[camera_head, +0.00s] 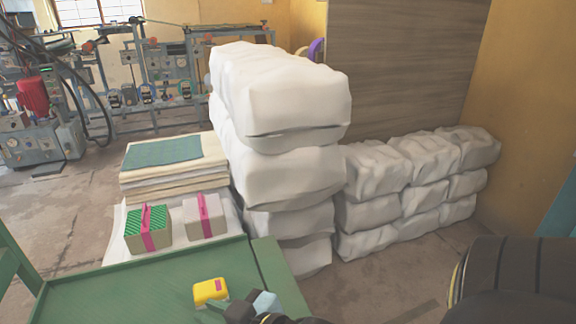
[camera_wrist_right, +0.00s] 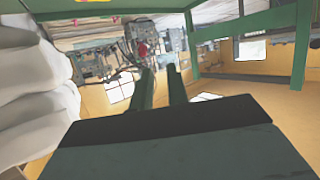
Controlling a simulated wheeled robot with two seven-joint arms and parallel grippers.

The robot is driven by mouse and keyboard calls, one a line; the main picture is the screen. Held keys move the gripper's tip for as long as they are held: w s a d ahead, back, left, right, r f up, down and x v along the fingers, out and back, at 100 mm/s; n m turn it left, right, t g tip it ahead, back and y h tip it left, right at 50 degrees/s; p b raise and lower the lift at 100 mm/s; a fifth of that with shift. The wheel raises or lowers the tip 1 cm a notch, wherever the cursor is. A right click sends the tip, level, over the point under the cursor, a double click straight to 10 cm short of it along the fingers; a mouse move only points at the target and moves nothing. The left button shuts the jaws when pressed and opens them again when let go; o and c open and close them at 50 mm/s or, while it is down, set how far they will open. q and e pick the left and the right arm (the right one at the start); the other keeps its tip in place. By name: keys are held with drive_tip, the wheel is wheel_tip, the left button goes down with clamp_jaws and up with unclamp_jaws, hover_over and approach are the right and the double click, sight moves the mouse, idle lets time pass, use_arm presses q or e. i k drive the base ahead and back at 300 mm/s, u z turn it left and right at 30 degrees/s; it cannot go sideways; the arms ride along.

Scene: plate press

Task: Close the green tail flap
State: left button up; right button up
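A green flat bed (camera_head: 150,285) fills the lower left of the head view. A narrow green panel (camera_head: 273,268), seemingly the tail flap, lies along its right end, with a dark seam between them. Its exact tilt is hard to tell. My right gripper (camera_head: 238,303) is low in the head view, over the bed's right part near the panel, with no clear contact. In the right wrist view its two fingers (camera_wrist_right: 161,88) stand apart with nothing between them. My left gripper is not in view.
A yellow box (camera_head: 210,291) lies on the bed close to my right gripper. Behind the bed are green and white strapped packs (camera_head: 148,229), a cloth stack (camera_head: 165,165) and tall white bales (camera_head: 280,95). Lower bales (camera_head: 410,185) stand right; the floor before them is clear.

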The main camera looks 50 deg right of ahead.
sight(279, 280)
drive_tip(key=k, duration=0.9)
drive_tip(key=z, duration=1.6)
drive_tip(key=i, duration=0.95)
drive_tip(key=u, duration=1.6)
